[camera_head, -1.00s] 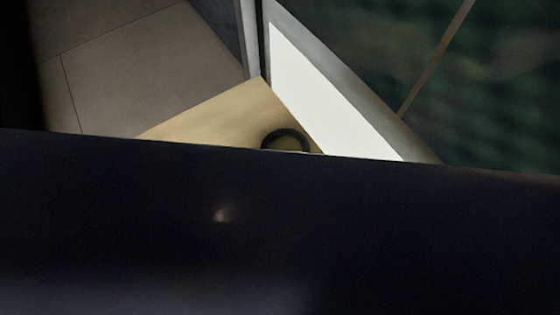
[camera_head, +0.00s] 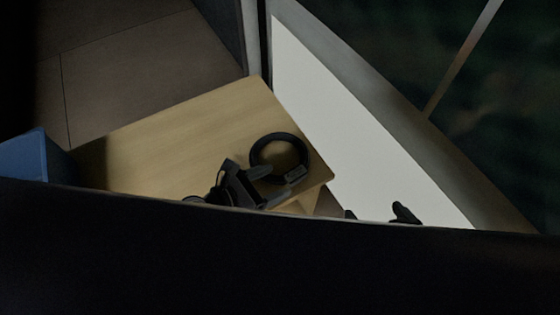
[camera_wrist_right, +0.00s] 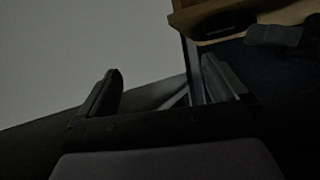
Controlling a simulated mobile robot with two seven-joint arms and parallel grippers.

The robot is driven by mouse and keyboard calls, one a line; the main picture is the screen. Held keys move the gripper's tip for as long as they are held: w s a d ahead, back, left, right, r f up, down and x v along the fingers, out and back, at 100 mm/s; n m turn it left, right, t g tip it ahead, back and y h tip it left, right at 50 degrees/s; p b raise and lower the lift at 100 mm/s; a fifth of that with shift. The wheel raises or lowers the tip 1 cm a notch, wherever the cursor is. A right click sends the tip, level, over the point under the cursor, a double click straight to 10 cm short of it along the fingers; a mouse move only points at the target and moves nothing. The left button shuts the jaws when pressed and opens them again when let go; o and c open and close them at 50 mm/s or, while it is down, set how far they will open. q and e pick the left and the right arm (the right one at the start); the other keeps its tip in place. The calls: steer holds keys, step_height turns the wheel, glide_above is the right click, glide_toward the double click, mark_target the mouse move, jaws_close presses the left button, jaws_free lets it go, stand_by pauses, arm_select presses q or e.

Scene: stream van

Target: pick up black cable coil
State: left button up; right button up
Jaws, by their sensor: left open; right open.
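My right gripper (camera_head: 378,213) is open and empty, off the table's right corner, partly hidden by the dark foreground. Its two fingers (camera_wrist_right: 162,78) stand apart in the right wrist view, with the table edge (camera_wrist_right: 195,12) at the top right.
A blue box-like thing (camera_head: 24,158) stands at the left. A bright white panel (camera_head: 350,120) runs along the table's right side. A dark shape hides the bottom of the head view. The table's left and back parts are clear.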

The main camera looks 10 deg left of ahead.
mark_target(295, 173)
arm_select(q)
steer(key=x, duration=0.2)
steer(key=b+x, duration=0.1)
steer(key=x, duration=0.1)
steer(key=b+x, duration=0.1)
steer(key=x, duration=0.1)
steer(key=shift+w+f, duration=0.1)
steer(key=shift+f, duration=0.25)
steer(key=shift+w+d+f+b, duration=0.1)
steer(key=shift+w+d+b, duration=0.1)
steer(key=shift+w+b, duration=0.1)
arm_select(e)
steer(key=shift+w+a+r+n+t+y, duration=0.15)
steer(key=shift+w+a+r, duration=0.05)
steer(key=shift+a, duration=0.25)
steer(key=shift+w+a+r+n+t+y, duration=0.15)
steer(key=shift+w+a+r, duration=0.05)
steer(key=shift+a, duration=0.2)
arm_select(q)
steer(key=c, duration=1)
jaws_close()
